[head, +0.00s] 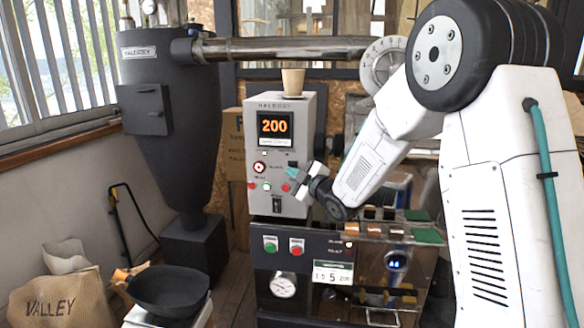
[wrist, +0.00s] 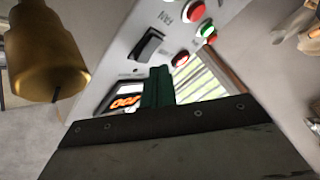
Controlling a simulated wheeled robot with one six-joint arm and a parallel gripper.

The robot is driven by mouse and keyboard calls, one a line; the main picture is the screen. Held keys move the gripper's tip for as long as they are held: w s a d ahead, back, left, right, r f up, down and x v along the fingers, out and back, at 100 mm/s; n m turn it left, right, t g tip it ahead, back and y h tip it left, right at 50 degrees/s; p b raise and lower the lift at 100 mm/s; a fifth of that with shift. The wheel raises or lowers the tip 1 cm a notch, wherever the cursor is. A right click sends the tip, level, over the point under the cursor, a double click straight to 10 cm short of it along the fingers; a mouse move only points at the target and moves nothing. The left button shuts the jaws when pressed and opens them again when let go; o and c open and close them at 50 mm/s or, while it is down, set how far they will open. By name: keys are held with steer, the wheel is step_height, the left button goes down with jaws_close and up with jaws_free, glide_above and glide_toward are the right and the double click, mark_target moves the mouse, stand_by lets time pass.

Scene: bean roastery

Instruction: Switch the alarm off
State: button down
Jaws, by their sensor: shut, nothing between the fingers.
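A grey control box (head: 307,150) stands on the machine, with an orange "200" on its display (head: 275,125). Its face carries a red-and-dark round control (head: 259,167), small red and green buttons (head: 267,187) and a black switch (head: 277,205). I cannot read which control is the alarm's. My gripper (head: 268,175) is shut and empty, in front of the panel's lower right, hiding part of it. In the wrist view the shut green fingers (wrist: 157,86) overlap the panel near the black rocker switch (wrist: 150,44) and a red button (wrist: 180,58). I cannot tell whether they touch.
A paper cup (head: 293,82) stands on the box. Below is a lower panel with a green button (head: 270,244) and a red one (head: 296,247). A dark hopper (head: 168,110) stands left. In the wrist view a brass-coloured cylinder (wrist: 42,50) is at upper left.

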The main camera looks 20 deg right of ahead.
steer(key=shift+w, duration=0.1)
steer(key=shift+w+d, duration=0.15)
steer(key=shift+w, duration=0.15)
steer(key=shift+w+d+r, duration=0.1)
steer(key=shift+w+d, duration=0.05)
steer(key=shift+w, duration=0.1)
stand_by(0.6)
steer(key=shift+s, duration=0.1)
steer(key=shift+s+a, duration=0.3)
steer(key=shift+s, duration=0.25)
steer(key=shift+s+a+f, duration=0.15)
steer(key=shift+s+a, duration=0.2)
steer(key=shift+s, duration=0.4)
steer(key=shift+s+a+f, duration=0.1)
steer(key=shift+s+a, duration=0.25)
steer(key=shift+s, duration=0.4)
steer(key=shift+s+a+f, duration=0.15)
steer(key=shift+s+a, duration=0.2)
steer(key=shift+s, duration=0.4)
